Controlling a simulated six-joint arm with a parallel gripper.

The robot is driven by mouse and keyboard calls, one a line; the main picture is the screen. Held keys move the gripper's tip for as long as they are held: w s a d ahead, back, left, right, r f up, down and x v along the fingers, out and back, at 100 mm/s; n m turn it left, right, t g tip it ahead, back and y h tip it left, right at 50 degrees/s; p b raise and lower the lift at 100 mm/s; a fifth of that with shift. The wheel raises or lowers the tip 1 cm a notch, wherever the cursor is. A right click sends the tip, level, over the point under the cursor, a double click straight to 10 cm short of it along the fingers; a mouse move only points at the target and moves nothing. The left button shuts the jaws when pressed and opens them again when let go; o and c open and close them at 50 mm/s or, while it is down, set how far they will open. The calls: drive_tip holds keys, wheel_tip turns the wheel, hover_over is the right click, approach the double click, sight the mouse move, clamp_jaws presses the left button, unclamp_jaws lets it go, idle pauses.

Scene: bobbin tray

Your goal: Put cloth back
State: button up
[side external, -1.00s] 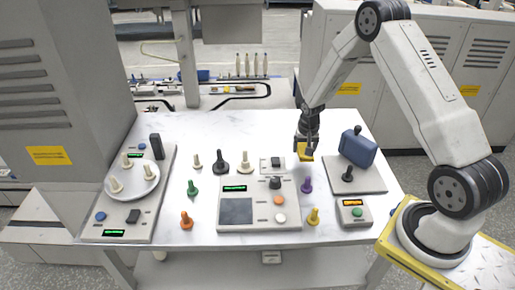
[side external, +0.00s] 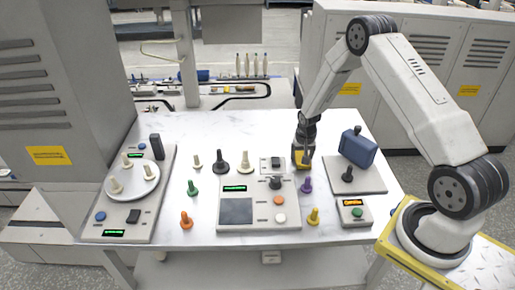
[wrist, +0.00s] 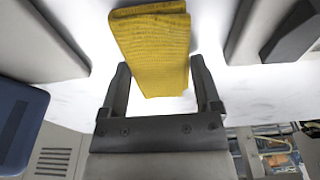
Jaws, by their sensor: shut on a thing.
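A folded yellow cloth (side external: 298,159) is at my gripper (side external: 307,158), over the right-hand part of the white table (side external: 250,130). In the wrist view the cloth (wrist: 157,48) lies between the two fingers of my gripper (wrist: 162,85), which is shut on it. The cloth hangs steeply, and one end sticks out beyond the fingertips. I cannot tell whether its lower edge touches the table.
A blue block-shaped unit (side external: 358,148) on a grey plate stands right of my gripper. A purple bobbin (side external: 306,185) and a control panel (side external: 259,213) are close in front. A plate of bobbins (side external: 132,180) is far left. The table's back middle is clear.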

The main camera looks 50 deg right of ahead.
drive_tip(key=shift+f, duration=0.15)
drive_tip(key=o, duration=1)
wheel_tip(320, 180, up, 12)
drive_tip(key=s+a, duration=0.1)
drive_tip(key=shift+s+a, duration=0.15)
idle(0.6)
